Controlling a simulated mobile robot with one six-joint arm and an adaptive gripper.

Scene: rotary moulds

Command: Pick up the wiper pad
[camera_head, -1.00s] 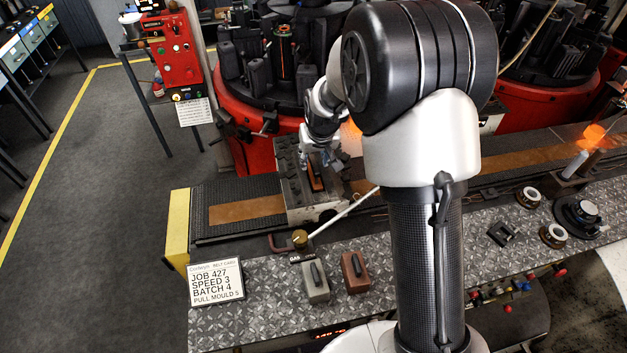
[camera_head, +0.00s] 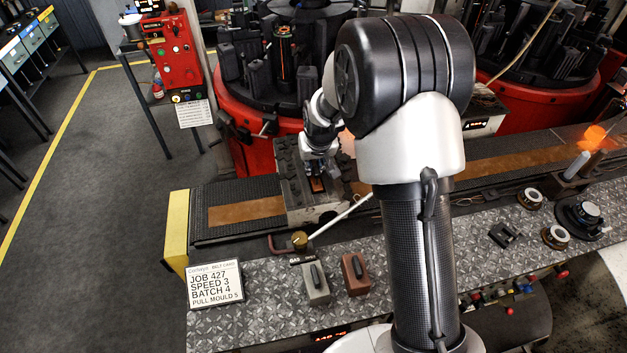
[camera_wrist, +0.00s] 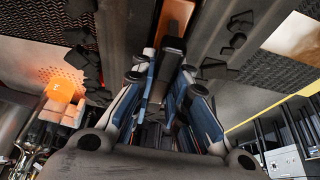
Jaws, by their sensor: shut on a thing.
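My gripper (camera_head: 319,170) is over the grey block (camera_head: 300,207) on the belt bench, pointing down. In the wrist view its two fingers (camera_wrist: 171,62) are closed around a small dark piece (camera_wrist: 173,44), which I take to be the wiper pad. An orange-brown strip (camera_wrist: 176,14) shows just beyond it. In the head view an orange-brown patch (camera_head: 318,184) shows below the fingertips, in the slot of the grey block. The fingers hide most of the held piece, and I cannot tell whether it is clear of the block.
A grey block (camera_head: 316,286) and a brown block (camera_head: 355,275), both with dark handles, stand on the diamond-plate bench. A pale rod (camera_head: 342,222) slants up from a brass knob (camera_head: 299,240). The red rotary machine (camera_head: 250,150) stands close behind. An orange glow (camera_head: 594,137) is at the right.

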